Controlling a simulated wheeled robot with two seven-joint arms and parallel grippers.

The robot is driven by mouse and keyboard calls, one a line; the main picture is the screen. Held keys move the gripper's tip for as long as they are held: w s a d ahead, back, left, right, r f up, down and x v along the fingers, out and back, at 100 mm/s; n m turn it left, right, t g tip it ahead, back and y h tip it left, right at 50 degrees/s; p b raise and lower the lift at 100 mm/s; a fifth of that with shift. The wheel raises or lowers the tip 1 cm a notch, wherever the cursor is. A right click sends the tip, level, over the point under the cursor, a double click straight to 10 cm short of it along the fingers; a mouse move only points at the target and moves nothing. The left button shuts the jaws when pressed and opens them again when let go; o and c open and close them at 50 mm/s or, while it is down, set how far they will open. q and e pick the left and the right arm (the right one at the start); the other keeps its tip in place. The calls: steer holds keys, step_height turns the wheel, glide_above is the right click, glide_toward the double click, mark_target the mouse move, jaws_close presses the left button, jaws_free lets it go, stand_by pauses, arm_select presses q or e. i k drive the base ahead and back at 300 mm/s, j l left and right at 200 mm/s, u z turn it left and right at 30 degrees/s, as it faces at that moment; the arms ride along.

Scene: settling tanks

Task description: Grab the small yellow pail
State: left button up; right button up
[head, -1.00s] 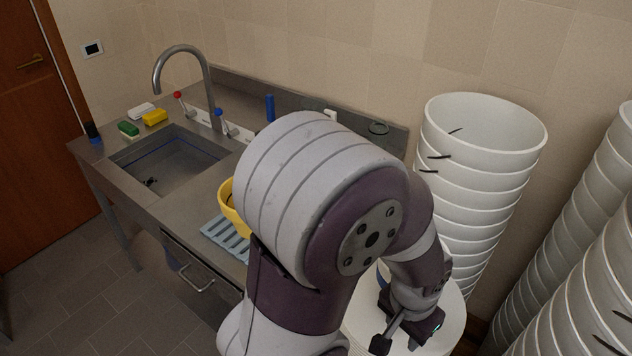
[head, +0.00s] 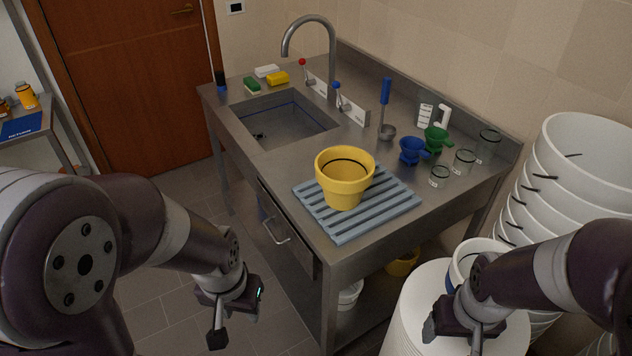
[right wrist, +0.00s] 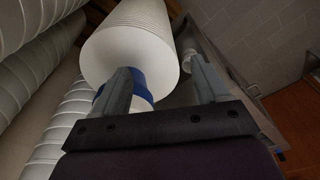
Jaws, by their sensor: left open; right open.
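A yellow pail (head: 344,180) stands upright on a blue-grey slatted mat (head: 398,206) on the steel counter. Another yellow container (head: 403,262) shows partly on the shelf under the counter; I cannot tell its full size. My left gripper (head: 236,322) is open and empty, in front of the counter and well left of the pail on the mat. My right gripper (head: 456,338) is open, low at the right in front of white stacked pails. In the right wrist view its fingers (right wrist: 163,88) are apart, with a white, blue-banded object (right wrist: 140,92) beyond them.
A sink (head: 285,125) with a tall tap (head: 333,50) is left of the mat. Blue (head: 412,150) and green (head: 436,138) funnels and glass beakers stand right of it. Tall white pail stacks (head: 575,170) crowd the right. The floor (head: 165,290) at left is open.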

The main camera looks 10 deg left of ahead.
mark_target(342, 172)
steer(key=i+j+z, duration=0.2)
steer(key=i+j, duration=0.2)
steer(key=j, duration=0.25)
steer(key=i+j+z, duration=0.25)
steer(key=i+j, duration=0.15)
steer(key=j, duration=0.25)
steer(key=i+j+z, duration=0.1)
steer(key=j, duration=0.3)
steer(key=z, duration=1.25)
steer(key=i+j, duration=0.05)
